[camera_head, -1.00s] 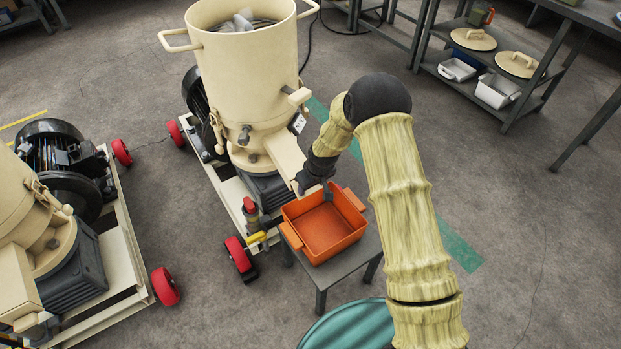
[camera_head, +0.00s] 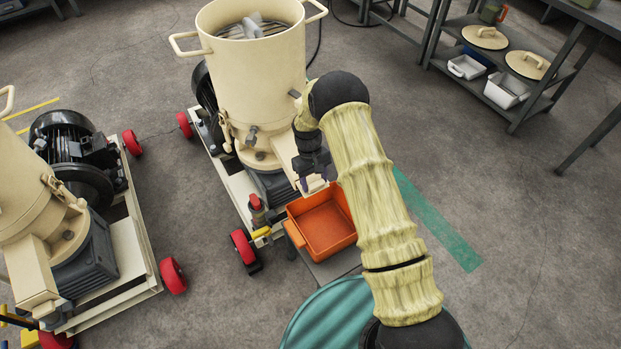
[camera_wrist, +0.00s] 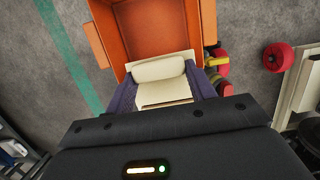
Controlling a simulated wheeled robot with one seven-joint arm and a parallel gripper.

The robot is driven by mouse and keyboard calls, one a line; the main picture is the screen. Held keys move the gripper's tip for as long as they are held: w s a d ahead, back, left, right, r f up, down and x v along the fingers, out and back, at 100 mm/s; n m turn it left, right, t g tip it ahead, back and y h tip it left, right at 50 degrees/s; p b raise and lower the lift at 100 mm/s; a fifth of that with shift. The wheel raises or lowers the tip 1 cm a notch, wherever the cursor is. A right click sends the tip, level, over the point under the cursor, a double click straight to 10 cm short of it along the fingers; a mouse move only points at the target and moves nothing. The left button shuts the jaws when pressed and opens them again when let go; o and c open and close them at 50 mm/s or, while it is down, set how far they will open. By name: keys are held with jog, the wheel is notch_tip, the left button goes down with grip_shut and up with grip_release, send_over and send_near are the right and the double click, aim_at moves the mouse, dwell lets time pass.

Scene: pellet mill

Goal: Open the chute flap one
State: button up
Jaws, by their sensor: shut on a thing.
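The cream mill (camera_head: 252,85) stands upright at the centre of the head view. Its outlet chute (camera_head: 313,188) is mostly hidden behind my wrist, just above the orange box (camera_head: 291,235). My gripper (camera_head: 316,182) is at the chute's end, pointing down. In the wrist view the cream chute flap (camera_wrist: 158,69) lies between the two purple fingers of my gripper (camera_wrist: 162,92), which are shut on it. The flap's rounded edge faces the orange box (camera_wrist: 160,25). I cannot tell exactly how far the flap is swung.
The orange box sits on a small grey stand (camera_head: 335,266). A teal ribbed drum (camera_head: 325,318) is close below my arm. A second cream mill (camera_head: 25,215) stands at left. A shelf (camera_head: 540,98) with lids and white bins is at upper right. Floor at right is clear.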

aim_at(308, 177)
jog(key=o, duration=1.4)
jog(key=v, duration=1.7)
jog(key=shift+w+r+p, duration=0.15)
jog(key=shift+r+p, duration=0.05)
jog(key=shift+p, duration=0.1)
